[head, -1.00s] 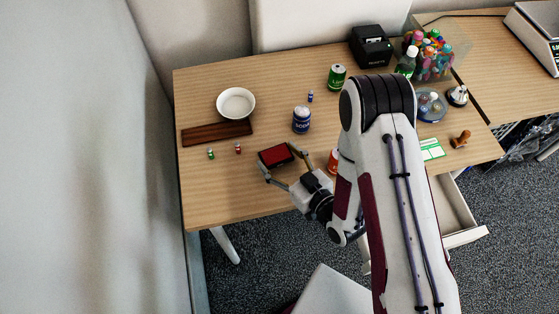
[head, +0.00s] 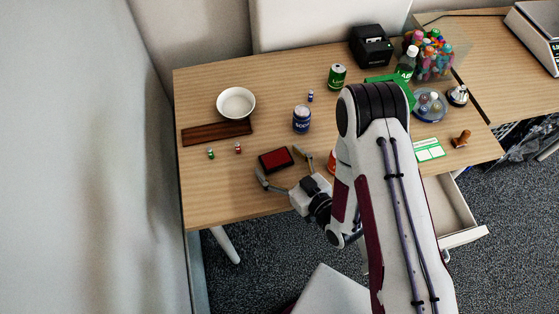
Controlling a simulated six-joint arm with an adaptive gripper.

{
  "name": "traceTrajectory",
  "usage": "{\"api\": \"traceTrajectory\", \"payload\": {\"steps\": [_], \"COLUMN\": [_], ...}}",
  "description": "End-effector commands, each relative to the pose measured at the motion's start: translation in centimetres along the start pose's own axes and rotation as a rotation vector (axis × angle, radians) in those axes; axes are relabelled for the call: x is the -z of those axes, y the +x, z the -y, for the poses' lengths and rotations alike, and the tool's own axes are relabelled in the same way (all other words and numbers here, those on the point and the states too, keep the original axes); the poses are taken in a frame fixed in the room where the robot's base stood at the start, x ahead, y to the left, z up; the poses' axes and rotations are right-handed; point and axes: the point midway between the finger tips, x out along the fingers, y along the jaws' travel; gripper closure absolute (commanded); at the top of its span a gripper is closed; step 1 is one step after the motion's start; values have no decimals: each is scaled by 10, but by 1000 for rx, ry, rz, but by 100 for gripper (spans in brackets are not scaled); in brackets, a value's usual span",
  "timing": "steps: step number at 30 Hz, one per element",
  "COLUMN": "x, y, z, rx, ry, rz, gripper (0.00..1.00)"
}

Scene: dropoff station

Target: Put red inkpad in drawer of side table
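The red inkpad (head: 276,160) is a dark-cased pad with a red top, lying on the table near its front edge. My gripper (head: 279,168) is open, its two fingers spread on the left and right just in front of the inkpad. I cannot tell whether a finger touches it. The drawer (head: 452,204) stands pulled out under the right part of the table (head: 240,205). My arm hides its left part; the part that shows looks empty.
A blue can (head: 301,120), a white bowl (head: 236,102) and a dark wooden board (head: 217,132) stand behind the inkpad. An orange can (head: 332,161) is partly hidden by my arm. A green-and-white card (head: 429,149) and a wooden stamp (head: 461,139) lie above the drawer.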

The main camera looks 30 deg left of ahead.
Motion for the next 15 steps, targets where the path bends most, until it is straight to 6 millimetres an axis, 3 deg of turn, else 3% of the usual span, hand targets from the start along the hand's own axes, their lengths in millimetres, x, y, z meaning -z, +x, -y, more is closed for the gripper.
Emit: {"api": "traceTrajectory", "payload": {"steps": [10, 15], "x": [-1, -2], "y": [-1, -10], "z": [0, -1], "rx": [0, -2], "ry": [0, 1], "rz": [1, 2], "gripper": [18, 18]}}
